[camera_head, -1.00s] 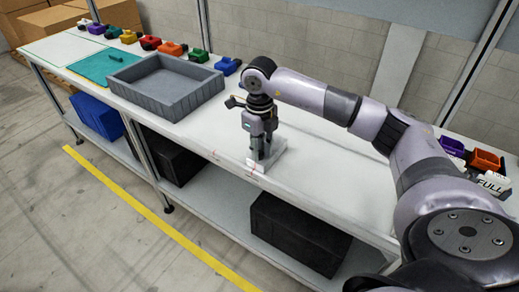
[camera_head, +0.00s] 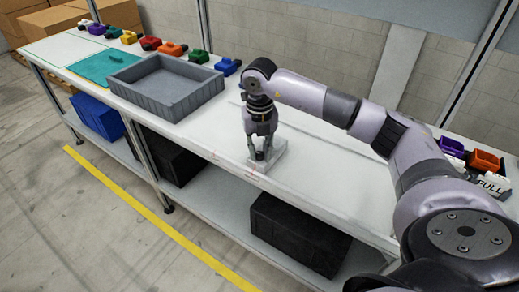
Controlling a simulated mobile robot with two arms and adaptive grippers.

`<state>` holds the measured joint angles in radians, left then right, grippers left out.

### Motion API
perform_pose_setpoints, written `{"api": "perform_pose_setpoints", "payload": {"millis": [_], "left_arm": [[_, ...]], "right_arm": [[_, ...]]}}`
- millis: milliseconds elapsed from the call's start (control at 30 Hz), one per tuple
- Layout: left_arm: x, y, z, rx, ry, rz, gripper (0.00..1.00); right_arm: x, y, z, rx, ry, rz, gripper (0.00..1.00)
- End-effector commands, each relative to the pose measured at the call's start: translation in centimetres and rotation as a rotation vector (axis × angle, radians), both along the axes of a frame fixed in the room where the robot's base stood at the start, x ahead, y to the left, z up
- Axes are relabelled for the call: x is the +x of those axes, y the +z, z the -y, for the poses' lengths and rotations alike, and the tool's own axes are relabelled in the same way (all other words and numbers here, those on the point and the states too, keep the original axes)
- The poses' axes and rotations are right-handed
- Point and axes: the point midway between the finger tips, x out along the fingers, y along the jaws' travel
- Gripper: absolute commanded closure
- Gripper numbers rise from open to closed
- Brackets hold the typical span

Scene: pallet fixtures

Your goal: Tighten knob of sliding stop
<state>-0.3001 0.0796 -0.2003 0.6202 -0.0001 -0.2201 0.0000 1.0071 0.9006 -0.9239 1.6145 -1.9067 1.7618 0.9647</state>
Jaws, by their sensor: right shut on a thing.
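My right gripper (camera_head: 261,155) points down over the sliding stop (camera_head: 275,160), a small light-grey block near the front edge of the white bench. Its fingers are shut on the knob at the top of the stop. The knob itself is mostly hidden between the fingers. A rail runs along the bench behind the gripper. My left gripper is not in view.
The white bench (camera_head: 335,185) is clear to the right of the stop. A grey tray (camera_head: 168,112) stands to the left, with a teal mat (camera_head: 88,68) beyond it. Black crates (camera_head: 297,235) sit on the lower shelf.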

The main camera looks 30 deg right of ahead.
Motion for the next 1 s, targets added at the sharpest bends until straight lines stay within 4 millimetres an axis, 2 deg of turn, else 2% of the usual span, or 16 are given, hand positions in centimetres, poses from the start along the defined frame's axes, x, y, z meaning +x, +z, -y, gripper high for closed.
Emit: {"api": "perform_pose_setpoints", "payload": {"millis": [467, 500, 800, 1000], "left_arm": [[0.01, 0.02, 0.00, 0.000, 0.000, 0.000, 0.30], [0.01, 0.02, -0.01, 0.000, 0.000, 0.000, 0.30], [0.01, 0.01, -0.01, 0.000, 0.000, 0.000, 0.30], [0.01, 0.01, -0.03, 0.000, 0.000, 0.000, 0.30]], "right_arm": [[0.08, 0.14, 0.12, -0.002, -0.017, 0.004, 1.00], [0.08, 0.14, 0.12, -0.002, -0.017, 0.004, 0.78], [0.03, 0.05, 0.06, 0.000, -0.014, 0.001, 0.59], [0.01, 0.02, 0.02, 0.000, -0.013, 0.001, 0.59]]}}
